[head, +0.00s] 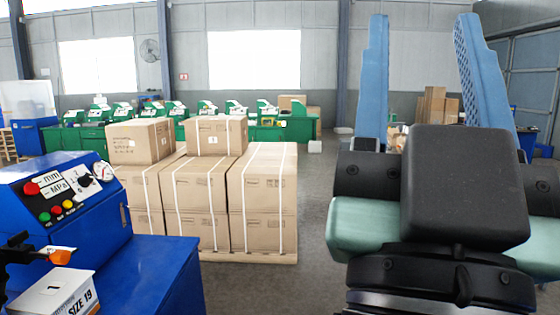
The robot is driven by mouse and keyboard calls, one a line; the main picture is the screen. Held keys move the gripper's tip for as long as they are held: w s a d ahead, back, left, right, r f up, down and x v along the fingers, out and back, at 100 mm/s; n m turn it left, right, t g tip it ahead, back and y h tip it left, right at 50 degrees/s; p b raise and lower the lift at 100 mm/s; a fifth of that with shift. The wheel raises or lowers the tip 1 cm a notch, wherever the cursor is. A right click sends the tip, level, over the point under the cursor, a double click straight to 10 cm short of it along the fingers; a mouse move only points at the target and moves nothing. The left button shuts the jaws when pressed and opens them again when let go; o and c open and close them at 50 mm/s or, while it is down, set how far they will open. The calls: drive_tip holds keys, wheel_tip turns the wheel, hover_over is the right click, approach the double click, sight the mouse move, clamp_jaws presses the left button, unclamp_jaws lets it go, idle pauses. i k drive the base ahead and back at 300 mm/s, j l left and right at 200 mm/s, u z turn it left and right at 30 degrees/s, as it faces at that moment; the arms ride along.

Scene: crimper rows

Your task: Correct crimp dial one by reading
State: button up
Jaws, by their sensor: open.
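A blue crimper (95,225) stands at the left edge with a sloping control panel. On the panel, a black dial knob (85,181) sits on a white scale plate; its exact setting is too small to read. Two labels marked mm (47,178) and MPa (58,188) are left of the knob, with no legible numbers. A round white gauge (103,171) is at the panel's right edge. My gripper (423,40) is raised at the right, its two blue fingers wide apart and empty, well away from the panel.
A white box marked SIZE 19 (60,293) is at the lower left, by an orange-tipped black part (60,257). Strapped cartons (200,190) stand on a pallet in the middle. Green machines (260,130) line the back. Grey floor (315,245) is clear between pallet and gripper.

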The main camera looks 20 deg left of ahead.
sight(85, 181)
drive_tip(key=i+u, duration=0.2)
drive_tip(key=i, duration=0.35)
drive_tip(key=i+u, duration=0.15)
drive_tip(key=i, duration=0.35)
drive_tip(key=i+l+u, duration=0.2)
drive_tip(key=i, duration=0.35)
drive_tip(key=i+j+u, duration=0.1)
drive_tip(key=i+u, duration=0.85)
drive_tip(key=i+l+u, duration=0.2)
drive_tip(key=u, duration=0.25)
drive_tip(key=i+u, duration=0.4)
drive_tip(key=i, duration=0.1)
